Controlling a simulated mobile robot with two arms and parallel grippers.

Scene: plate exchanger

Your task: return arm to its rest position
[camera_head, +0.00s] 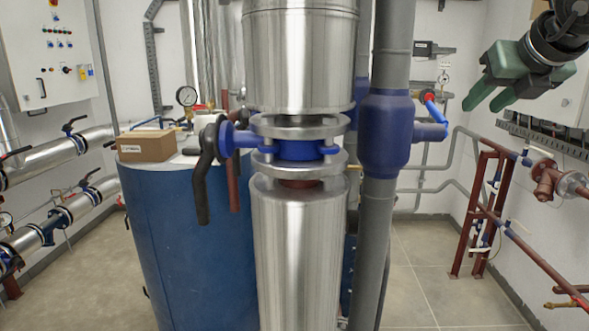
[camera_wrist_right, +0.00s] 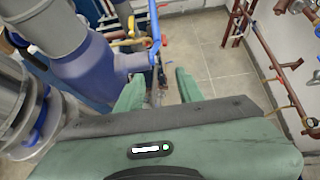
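My right gripper (camera_head: 484,103) is dark green and hangs at the upper right of the head view, in front of the right wall. Its two fingers point down and to the left, apart, with nothing between them. The right wrist view shows the same open gap between the green fingers (camera_wrist_right: 158,78), with floor and pipework beyond. The gripper is to the right of the grey vertical pipe (camera_head: 397,45) and its blue valve body (camera_head: 386,133), and touches nothing that I can see. My left gripper does not show.
A steel-clad pipe (camera_head: 297,60) with a black-handled valve (camera_head: 205,170) stands in the middle. A blue tank (camera_head: 190,230) carries a cardboard box (camera_head: 146,145). A red pipe frame (camera_head: 490,210) stands at the right. Bare floor (camera_head: 430,270) lies between frame and grey pipe.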

